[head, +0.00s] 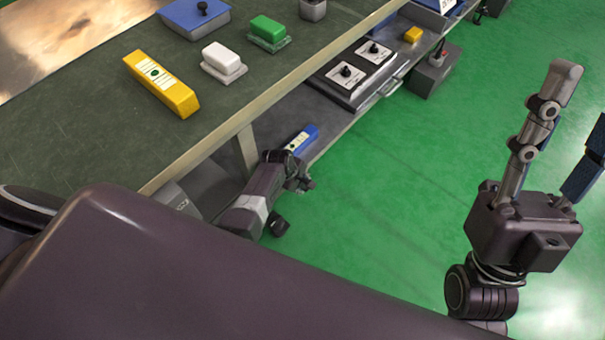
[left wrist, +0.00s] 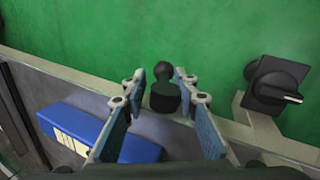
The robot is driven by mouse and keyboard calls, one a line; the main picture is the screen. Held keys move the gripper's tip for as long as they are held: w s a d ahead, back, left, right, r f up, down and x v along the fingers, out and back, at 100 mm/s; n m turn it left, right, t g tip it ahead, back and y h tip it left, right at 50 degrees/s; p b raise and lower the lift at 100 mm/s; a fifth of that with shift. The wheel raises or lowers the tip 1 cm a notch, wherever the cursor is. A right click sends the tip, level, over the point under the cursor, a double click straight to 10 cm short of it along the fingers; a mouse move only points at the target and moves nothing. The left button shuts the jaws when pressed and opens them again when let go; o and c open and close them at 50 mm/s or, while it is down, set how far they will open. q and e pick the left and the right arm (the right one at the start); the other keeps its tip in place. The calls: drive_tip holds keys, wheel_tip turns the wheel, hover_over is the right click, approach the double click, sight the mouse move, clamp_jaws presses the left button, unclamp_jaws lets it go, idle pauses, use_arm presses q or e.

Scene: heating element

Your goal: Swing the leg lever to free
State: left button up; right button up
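My left gripper (head: 298,180) is at the edge of the lower shelf in the head view. In the left wrist view its two blue-padded fingers (left wrist: 160,80) are open. A dark upright knob-topped lever (left wrist: 165,92) stands between them, with a gap visible on both sides. A black rotary switch (left wrist: 277,88) with a pale mark sits to the right, outside the fingers. I cannot tell for certain which of these is the leg lever. My right gripper (head: 563,135) is raised at the right of the head view, open and empty, over the green floor.
A blue box (left wrist: 85,128) with a pale label lies on the shelf left of the fingers; it also shows in the head view (head: 303,138). A yellow block (head: 160,84), white block (head: 224,60) and green block (head: 268,30) sit on the upper bench.

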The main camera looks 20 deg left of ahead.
use_arm(q)
wheel_tip(320, 180, up, 8)
drive_tip(key=shift+r, duration=0.2)
idle(0.4)
